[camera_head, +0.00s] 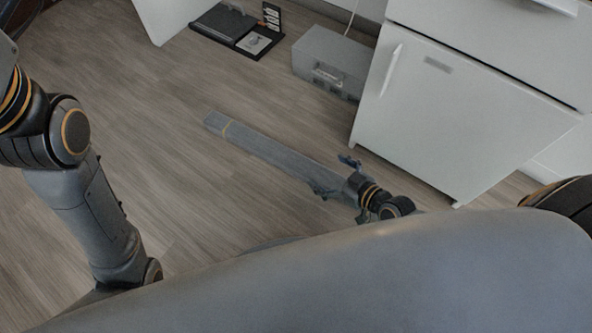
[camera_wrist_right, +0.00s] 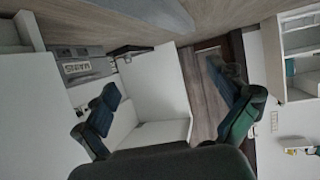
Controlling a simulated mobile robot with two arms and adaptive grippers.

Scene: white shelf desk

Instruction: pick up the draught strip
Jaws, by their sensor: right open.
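The draught strip (camera_head: 270,148) is a long, flat grey bar with a thin tan band near its far end. It lies slantwise on the wood floor in the head view. My right gripper (camera_head: 336,177) is open at the strip's near end, with one finger on each side of it. Whether the fingers touch the strip cannot be told. The right wrist view also shows the two dark fingers (camera_wrist_right: 172,112) spread wide apart. My left arm shows at the left of the head view, but its gripper is out of view.
A white cabinet (camera_head: 450,110) stands right of the strip, close to my right gripper. A grey box (camera_head: 331,62) with a handle sits behind it on the floor. A black tray-like item (camera_head: 238,28) lies at the back. The floor left of the strip is clear.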

